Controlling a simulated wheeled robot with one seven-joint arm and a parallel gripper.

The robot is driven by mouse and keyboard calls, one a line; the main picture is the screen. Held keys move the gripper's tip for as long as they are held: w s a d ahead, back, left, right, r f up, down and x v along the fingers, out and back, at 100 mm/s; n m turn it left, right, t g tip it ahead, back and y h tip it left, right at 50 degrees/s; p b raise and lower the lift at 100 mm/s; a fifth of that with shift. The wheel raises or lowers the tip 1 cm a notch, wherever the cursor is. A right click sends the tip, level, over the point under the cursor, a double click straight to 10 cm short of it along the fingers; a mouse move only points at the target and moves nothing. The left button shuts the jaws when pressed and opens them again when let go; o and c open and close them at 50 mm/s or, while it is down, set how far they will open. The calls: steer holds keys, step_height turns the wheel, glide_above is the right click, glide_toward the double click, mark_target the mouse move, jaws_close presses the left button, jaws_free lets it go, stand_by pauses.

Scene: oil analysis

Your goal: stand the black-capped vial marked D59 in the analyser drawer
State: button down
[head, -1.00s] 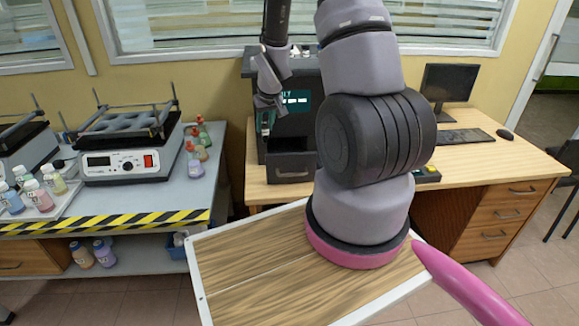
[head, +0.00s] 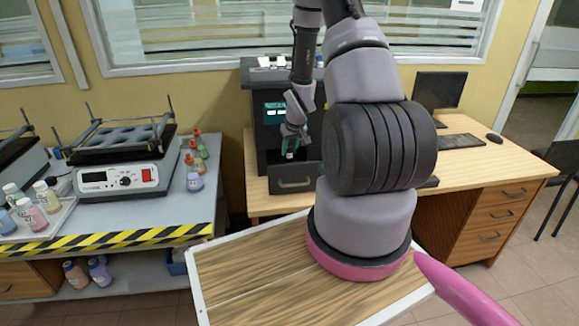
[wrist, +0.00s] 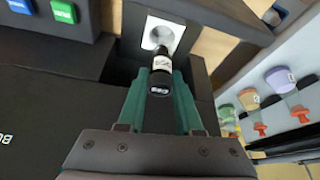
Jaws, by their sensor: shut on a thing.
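In the wrist view the vial (wrist: 162,63) has a black cap facing the camera and a pale label. White marking on the cap is too small to read surely. My gripper (wrist: 160,92) has green fingers shut on the vial. In the head view my gripper (head: 290,151) is in front of the dark analyser (head: 262,100), just above its drawer (head: 293,180). In the wrist view the open drawer's white panel with a round grey socket (wrist: 163,31) shows just beyond the vial's lower end. Whether the vial touches it cannot be told.
Green (wrist: 64,10) and blue (wrist: 20,5) buttons are on the analyser. A shaker (head: 120,165) and several bottles (head: 195,165) stand on the left bench.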

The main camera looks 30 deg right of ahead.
steer(key=shift+f, duration=2.8)
steer(key=shift+f, duration=0.15)
steer(key=c, duration=0.6)
jaws_free()
steer(key=v, duration=1.2)
step_height(320, 180, up, 11)
glide_above(290, 161)
steer(key=s+a, duration=0.2)
steer(key=s, duration=0.2)
steer(key=s+a+r+m+t, duration=0.1)
steer(key=s+a+r+m, duration=0.2)
steer(key=r, duration=0.9)
steer(key=s+a+r+y, duration=0.1)
steer(key=s+a+r, duration=0.2)
steer(key=s+r, duration=0.2)
steer(key=s+a+r+t, duration=0.1)
steer(key=s+a+r, duration=0.2)
steer(key=s+r, duration=0.2)
steer(key=s+a+r+y, duration=0.1)
steer(key=s+a+r, duration=0.3)
steer(key=s, duration=0.5)
steer(key=shift+r+y, duration=0.3)
steer(key=shift+r, duration=0.4)
